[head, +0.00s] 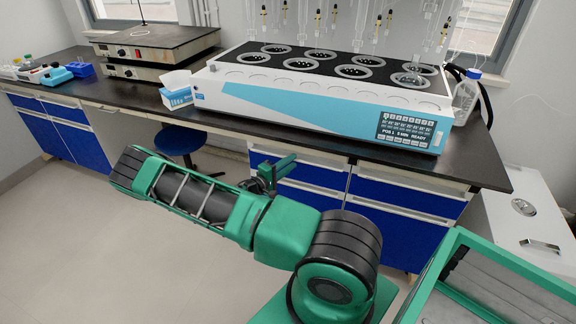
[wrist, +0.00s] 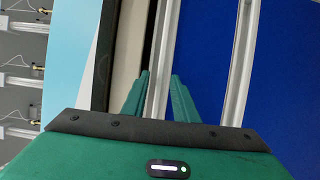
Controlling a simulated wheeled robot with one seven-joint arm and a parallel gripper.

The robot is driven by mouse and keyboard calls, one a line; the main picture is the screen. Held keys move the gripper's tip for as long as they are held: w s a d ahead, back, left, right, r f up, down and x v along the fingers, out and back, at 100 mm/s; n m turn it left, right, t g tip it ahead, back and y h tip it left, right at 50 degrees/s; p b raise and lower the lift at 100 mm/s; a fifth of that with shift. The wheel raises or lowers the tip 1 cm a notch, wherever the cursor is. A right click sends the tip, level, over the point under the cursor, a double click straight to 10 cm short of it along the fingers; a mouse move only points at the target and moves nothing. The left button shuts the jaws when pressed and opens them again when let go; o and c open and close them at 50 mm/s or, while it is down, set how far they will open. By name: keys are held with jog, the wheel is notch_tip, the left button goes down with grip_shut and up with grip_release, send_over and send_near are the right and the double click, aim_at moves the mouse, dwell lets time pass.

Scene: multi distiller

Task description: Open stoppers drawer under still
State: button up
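The still (head: 320,85) is a long white and light-blue unit with several round heating wells, on a dark counter. Under it are drawer fronts with pale handle rails, in a left column (head: 315,172) and a right column (head: 405,205); they look closed, and no label shows which holds stoppers. My gripper (head: 284,163) is at the upper front of the left column, partly hidden by my arm. In the wrist view its green fingers (wrist: 159,78) are apart, one on each side of a pale metal rail (wrist: 165,50); I cannot tell whether they touch it.
The counter's dark edge (head: 480,180) overhangs the drawers. A blue stool (head: 180,140) stands left of the drawers. A green-rimmed container (head: 500,258) is at the lower right, beside a white cabinet (head: 525,215). The floor (head: 60,240) at left is clear.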

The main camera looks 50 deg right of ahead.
jog(key=shift+d, duration=0.5)
grip_shut()
jog(key=shift+f, duration=0.15)
dwell(0.9)
